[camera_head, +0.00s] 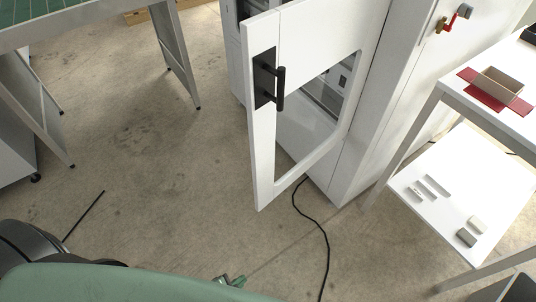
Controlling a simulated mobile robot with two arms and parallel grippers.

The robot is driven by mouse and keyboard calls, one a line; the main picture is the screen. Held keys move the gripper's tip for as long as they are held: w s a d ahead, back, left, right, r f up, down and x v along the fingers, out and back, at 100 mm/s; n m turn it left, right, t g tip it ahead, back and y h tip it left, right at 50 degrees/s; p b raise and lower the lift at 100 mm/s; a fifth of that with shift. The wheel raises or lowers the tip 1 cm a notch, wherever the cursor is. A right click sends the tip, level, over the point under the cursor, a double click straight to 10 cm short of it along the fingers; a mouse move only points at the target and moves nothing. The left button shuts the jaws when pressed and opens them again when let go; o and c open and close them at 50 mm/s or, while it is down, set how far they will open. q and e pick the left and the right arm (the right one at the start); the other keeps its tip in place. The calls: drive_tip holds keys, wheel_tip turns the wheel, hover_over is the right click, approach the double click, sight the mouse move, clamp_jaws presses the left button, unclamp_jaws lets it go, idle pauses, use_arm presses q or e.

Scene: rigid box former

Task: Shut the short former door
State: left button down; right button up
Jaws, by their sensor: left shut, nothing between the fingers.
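The short former door (262,150) is a white panel with a window and stands swung open from the white former (368,140), with its hinge side at the right. A black bar handle (280,88) on a dark plate sits near the door's free left edge. My left gripper (232,280) is small at the bottom of the view, at the end of my green arm. It is shut and empty, below the door in the picture and apart from it. My right gripper is not in view.
A black cable (318,230) runs across the floor below the door. A white two-tier table (440,215) stands at the right, with a small box (497,84) on a red piece on top. A table with a green top (50,28) stands at the upper left.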

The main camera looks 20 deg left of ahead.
sight(269, 154)
use_arm(q)
drive_tip(key=w+d+r+m+t+h+p, duration=0.1)
drive_tip(key=w+r+m+t, duration=0.25)
drive_tip(key=r, duration=1.05)
drive_tip(key=w+d+r+m+t+h, duration=0.1)
drive_tip(key=w+d+r+m+t, duration=0.2)
drive_tip(key=r, duration=1.2)
drive_tip(key=w+r+m+t+h+p, duration=0.1)
drive_tip(key=w+r+m+t, duration=0.25)
drive_tip(key=r, duration=1.05)
drive_tip(key=shift+m, duration=0.4)
drive_tip(key=shift+w+a+f+p, duration=0.15)
drive_tip(key=shift+w+p, duration=0.4)
drive_tip(key=shift+w, duration=1.3)
drive_tip(key=shift+w+a+r+p, duration=0.15)
drive_tip(key=shift+w+p, duration=0.4)
drive_tip(key=shift+w, duration=1.35)
drive_tip(key=shift+w+a+f+p, duration=0.15)
drive_tip(key=shift+w+p, duration=0.4)
drive_tip(key=shift+w, duration=1.3)
